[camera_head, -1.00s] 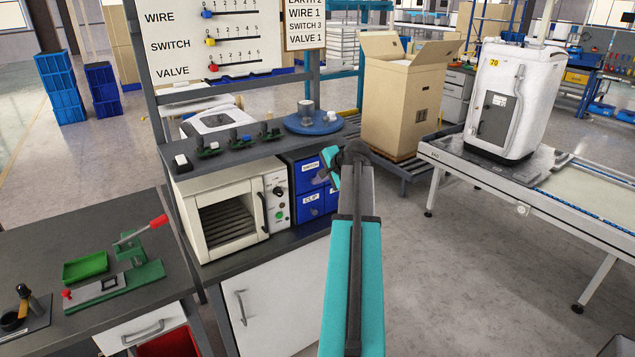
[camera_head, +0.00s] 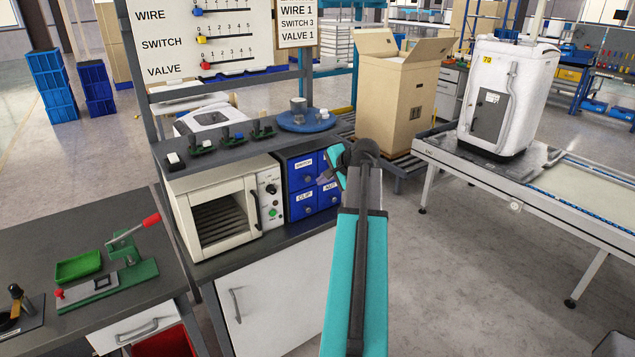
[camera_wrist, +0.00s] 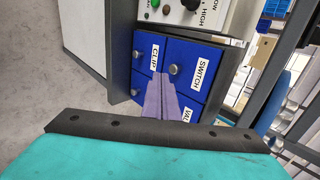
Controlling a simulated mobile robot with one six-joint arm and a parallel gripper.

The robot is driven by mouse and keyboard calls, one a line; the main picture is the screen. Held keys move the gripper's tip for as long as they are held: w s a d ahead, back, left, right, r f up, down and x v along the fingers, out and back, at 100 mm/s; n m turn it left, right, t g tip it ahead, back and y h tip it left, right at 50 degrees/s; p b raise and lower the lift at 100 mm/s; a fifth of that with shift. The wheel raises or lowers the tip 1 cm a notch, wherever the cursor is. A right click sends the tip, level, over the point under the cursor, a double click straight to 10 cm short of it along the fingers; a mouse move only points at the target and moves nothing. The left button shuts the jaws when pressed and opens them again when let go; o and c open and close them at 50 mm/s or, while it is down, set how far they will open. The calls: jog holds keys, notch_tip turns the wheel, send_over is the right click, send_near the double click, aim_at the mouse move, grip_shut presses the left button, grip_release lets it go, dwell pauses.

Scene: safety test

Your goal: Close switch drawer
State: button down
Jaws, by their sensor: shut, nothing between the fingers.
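The blue drawer unit stands on the bench beside the white oven. The switch drawer (camera_head: 303,179) is its upper left drawer, labelled SWITCH, with a round knob. Its front looks about level with the clip drawer (camera_head: 304,211) below it. In the wrist view, which is turned sideways, the switch drawer (camera_wrist: 190,52) and its label are at the upper right of the clip drawer. My gripper (camera_head: 324,180) is just in front of the drawers' right half. In the wrist view, my gripper's purple fingers (camera_wrist: 160,80) are together and empty, overlapping the drawer fronts; contact cannot be told.
The white oven (camera_head: 224,212) is left of the drawers. Small green-based devices (camera_head: 227,142) and a blue round plate (camera_head: 306,125) stand on the shelf above. A cardboard box (camera_head: 397,100) and a conveyor (camera_head: 560,190) are at the right. The floor in front is clear.

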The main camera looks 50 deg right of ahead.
jog(key=b+v, duration=0.1)
jog(key=v, duration=0.6)
dwell(0.6)
